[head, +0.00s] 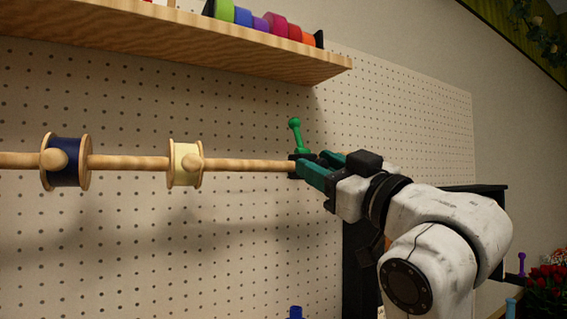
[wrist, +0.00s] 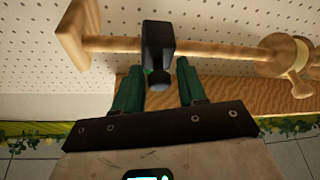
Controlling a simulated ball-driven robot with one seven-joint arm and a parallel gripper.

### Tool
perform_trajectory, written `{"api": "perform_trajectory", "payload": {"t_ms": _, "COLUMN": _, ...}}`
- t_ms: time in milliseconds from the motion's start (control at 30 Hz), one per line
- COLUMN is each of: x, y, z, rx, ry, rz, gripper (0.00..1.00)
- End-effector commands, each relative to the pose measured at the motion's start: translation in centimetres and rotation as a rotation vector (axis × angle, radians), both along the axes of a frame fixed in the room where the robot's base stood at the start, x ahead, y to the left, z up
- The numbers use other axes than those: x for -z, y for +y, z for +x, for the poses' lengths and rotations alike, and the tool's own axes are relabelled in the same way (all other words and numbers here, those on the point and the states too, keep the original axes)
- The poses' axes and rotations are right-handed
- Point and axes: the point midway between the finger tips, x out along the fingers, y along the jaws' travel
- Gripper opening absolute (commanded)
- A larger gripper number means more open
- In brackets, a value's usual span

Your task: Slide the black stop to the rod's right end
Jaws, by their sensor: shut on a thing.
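The wooden rod (head: 235,165) runs level in front of the pegboard. The black stop (wrist: 158,47) sits around the rod, between my fingertips. In the head view only a dark bit of the stop (head: 297,158) shows, with my fingers covering the rest. My gripper (head: 318,168), with teal fingers, is shut on the stop; it also shows in the wrist view (wrist: 158,75). A wooden end piece (wrist: 75,32) of the rod is left of the stop in the wrist view, with bare rod between them. My arm hides that end in the head view.
A cream spool (head: 185,164) and a navy spool (head: 66,162) sit on the rod to the left. A green knobbed peg (head: 295,133) stands up just behind my fingers. A wooden shelf (head: 190,45) with coloured rolls is above.

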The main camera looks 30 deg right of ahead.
Motion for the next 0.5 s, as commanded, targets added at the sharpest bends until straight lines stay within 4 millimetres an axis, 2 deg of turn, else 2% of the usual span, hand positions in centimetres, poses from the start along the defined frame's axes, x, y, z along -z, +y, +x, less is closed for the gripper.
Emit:
{"api": "perform_trajectory", "payload": {"t_ms": 33, "x": -0.1, "y": -1.2, "z": 0.0, "rx": 0.003, "ry": -0.001, "rz": 0.000, "gripper": 0.00}}
{"api": "perform_trajectory", "payload": {"t_ms": 100, "x": -0.1, "y": -2.3, "z": 0.0, "rx": 0.001, "ry": -0.001, "rz": -0.001, "gripper": 0.00}}
{"api": "perform_trajectory", "payload": {"t_ms": 200, "x": -0.1, "y": -3.0, "z": 0.0, "rx": -0.001, "ry": -0.003, "rz": -0.001, "gripper": 0.00}}
{"api": "perform_trajectory", "payload": {"t_ms": 500, "x": -0.1, "y": -3.1, "z": 0.0, "rx": -0.004, "ry": -0.004, "rz": -0.002, "gripper": 0.00}}
